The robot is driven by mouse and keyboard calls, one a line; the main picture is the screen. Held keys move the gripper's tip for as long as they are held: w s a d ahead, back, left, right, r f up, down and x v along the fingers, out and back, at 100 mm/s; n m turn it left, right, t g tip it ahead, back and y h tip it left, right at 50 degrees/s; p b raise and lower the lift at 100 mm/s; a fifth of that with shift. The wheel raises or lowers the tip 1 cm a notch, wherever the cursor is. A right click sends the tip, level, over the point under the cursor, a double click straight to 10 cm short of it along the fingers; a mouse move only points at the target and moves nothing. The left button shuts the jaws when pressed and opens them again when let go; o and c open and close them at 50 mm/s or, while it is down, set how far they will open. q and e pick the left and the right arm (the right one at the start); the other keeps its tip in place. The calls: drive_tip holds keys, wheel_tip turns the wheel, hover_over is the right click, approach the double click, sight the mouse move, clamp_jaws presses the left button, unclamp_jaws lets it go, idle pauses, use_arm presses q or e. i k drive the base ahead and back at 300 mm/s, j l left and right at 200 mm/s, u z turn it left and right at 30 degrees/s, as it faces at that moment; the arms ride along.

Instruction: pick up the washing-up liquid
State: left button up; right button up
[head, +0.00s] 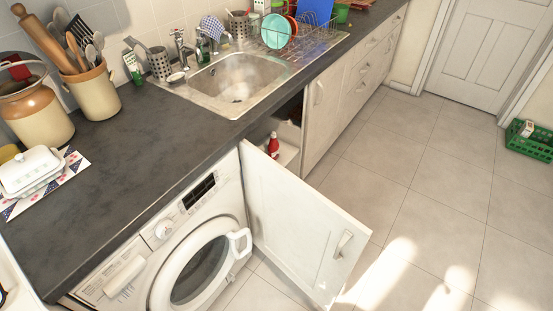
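A small red bottle (273,145) with a pale label stands upright inside the open cupboard under the sink, partly in shadow. A greenish bottle (203,46) stands on the counter behind the sink, beside the tap. I cannot read either label, so I cannot tell which is the washing-up liquid. The cupboard door (300,228) is swung open beside the washer. Neither of my grippers shows in the head view.
The sink (237,83) is set in the dark counter (120,150). Utensil pots and a butter dish (30,170) stand at left. The washer (165,255) is below. The tiled floor (420,190) is clear, with a green crate (530,145) at right.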

sight(274, 145)
drive_tip(key=z, duration=0.95)
drive_tip(key=i+l, duration=0.15)
drive_tip(key=l, duration=0.25)
drive_tip(key=i+l+z, duration=0.15)
drive_tip(key=l, duration=0.25)
drive_tip(key=i+l, duration=0.15)
drive_tip(key=l, duration=0.2)
drive_tip(key=i+l+z, duration=0.1)
drive_tip(key=l, duration=0.3)
drive_tip(key=i+l+u, duration=0.15)
drive_tip(key=i, duration=0.3)
drive_tip(key=i+l+u, duration=0.1)
drive_tip(key=i+l, duration=0.15)
drive_tip(key=i, duration=0.2)
drive_tip(key=i+l+u, duration=0.15)
drive_tip(key=i, duration=0.3)
drive_tip(key=i+j+u, duration=0.15)
drive_tip(key=i+u, duration=0.55)
drive_tip(key=u, duration=0.15)
drive_tip(key=i+u, duration=0.45)
drive_tip(key=i+l+u, duration=0.2)
drive_tip(key=u, duration=0.25)
